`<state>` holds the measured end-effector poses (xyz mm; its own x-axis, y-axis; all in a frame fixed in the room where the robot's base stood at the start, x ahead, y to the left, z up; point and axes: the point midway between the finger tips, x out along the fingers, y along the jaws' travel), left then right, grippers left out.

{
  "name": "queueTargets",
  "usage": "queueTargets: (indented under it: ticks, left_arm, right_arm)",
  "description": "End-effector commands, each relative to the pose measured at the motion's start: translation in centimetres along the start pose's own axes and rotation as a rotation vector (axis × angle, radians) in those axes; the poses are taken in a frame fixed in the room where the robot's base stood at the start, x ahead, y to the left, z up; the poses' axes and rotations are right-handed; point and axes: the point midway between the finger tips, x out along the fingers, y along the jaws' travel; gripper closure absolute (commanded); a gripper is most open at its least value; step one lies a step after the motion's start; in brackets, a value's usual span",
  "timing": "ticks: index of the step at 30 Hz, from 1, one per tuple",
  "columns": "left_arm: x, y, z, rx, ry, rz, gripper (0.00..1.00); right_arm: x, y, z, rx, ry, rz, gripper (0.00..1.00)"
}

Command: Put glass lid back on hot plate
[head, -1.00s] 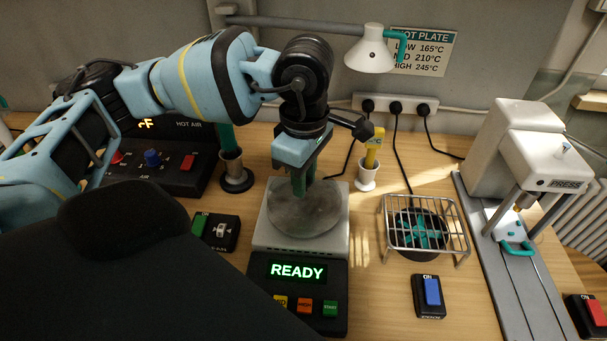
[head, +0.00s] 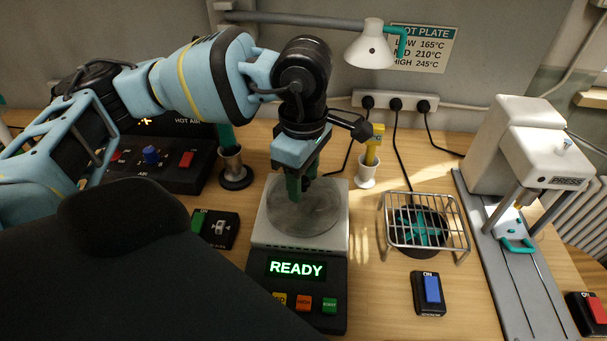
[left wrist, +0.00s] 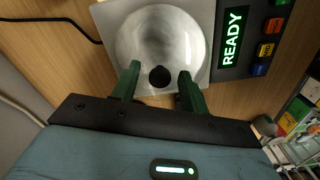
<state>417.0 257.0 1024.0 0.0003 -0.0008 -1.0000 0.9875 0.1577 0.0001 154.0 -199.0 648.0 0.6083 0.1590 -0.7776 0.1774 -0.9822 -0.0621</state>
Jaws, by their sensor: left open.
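The hot plate (head: 258,232) is a pale square block with a dark front panel that reads READY. It also shows in the left wrist view (left wrist: 103,14). The round clear glass lid (head: 318,218) sits on top of it, centred in the left wrist view (left wrist: 190,40), with a black knob (left wrist: 160,77). My left gripper (head: 300,192) points down over the lid. Its green fingers (left wrist: 159,75) are open, one on each side of the knob, with gaps showing. My right gripper is not in view.
A wire rack (head: 460,225) over a fan stands to the right, with a blue ON switch (head: 432,291) before it. A press (head: 545,160) stands at far right. A small switch box (head: 216,229) is left.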

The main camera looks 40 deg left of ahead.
Motion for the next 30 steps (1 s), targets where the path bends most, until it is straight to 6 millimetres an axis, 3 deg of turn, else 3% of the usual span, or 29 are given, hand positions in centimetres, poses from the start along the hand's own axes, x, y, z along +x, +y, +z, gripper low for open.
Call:
queueTargets:
  ticks: [7,21,30]
  left_arm:
    - [-2.3,0.1,0.1,-0.001,-0.003,0.005,0.56]
    - [-11.0,0.1,0.1,0.001,-0.001,0.003,0.56]
    - [-12.7,0.0,0.0,0.001,0.001,0.000,0.56]
  right_arm:
    - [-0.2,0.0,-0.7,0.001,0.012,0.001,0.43]
    - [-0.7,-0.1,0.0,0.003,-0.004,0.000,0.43]
    - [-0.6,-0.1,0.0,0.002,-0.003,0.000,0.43]
